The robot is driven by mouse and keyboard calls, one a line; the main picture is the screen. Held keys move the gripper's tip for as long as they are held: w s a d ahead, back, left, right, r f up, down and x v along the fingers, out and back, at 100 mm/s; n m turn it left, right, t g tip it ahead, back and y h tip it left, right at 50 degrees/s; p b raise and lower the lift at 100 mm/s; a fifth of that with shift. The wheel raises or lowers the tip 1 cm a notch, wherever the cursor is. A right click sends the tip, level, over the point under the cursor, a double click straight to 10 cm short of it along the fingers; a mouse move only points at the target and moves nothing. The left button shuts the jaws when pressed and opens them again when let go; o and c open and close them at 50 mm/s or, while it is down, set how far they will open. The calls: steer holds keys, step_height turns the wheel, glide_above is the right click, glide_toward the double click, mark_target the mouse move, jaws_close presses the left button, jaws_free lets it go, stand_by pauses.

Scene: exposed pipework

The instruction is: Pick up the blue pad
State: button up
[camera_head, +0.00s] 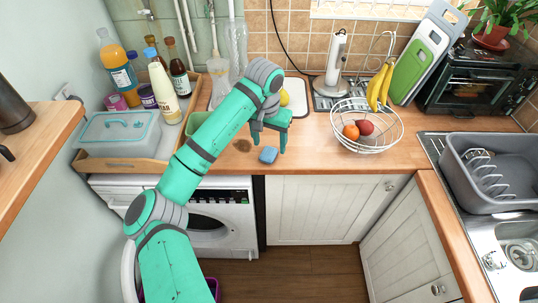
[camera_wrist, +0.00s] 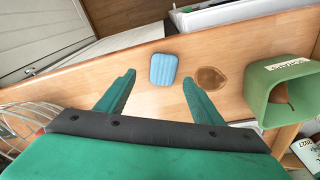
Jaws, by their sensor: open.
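The blue pad (camera_head: 268,155) lies flat on the wooden counter near its front edge, above the joint between the washing machine and the white cabinet. In the wrist view the pad (camera_wrist: 163,69) is a light blue rounded rectangle with a ribbed top. My gripper (camera_head: 269,146) is above the counter, close to the pad in the head view. In the wrist view my gripper (camera_wrist: 158,80) is open and empty. Its two green fingers are spread, and the pad shows between and a little beyond their tips. The pad is fully visible, and I cannot tell the height gap exactly.
A green container (camera_wrist: 262,92) stands on the counter near a brown stain (camera_wrist: 211,78). A wire fruit bowl (camera_head: 366,128) stands to the right. A wooden tray (camera_head: 120,163) with bottles is on the left. The counter's front edge is close to the pad.

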mark_target(268, 152)
steer(key=f, duration=0.5)
steer(key=shift+w+a, duration=0.2)
steer(key=shift+w, duration=0.15)
steer(key=c, duration=1.2)
steer(key=shift+r, duration=0.1)
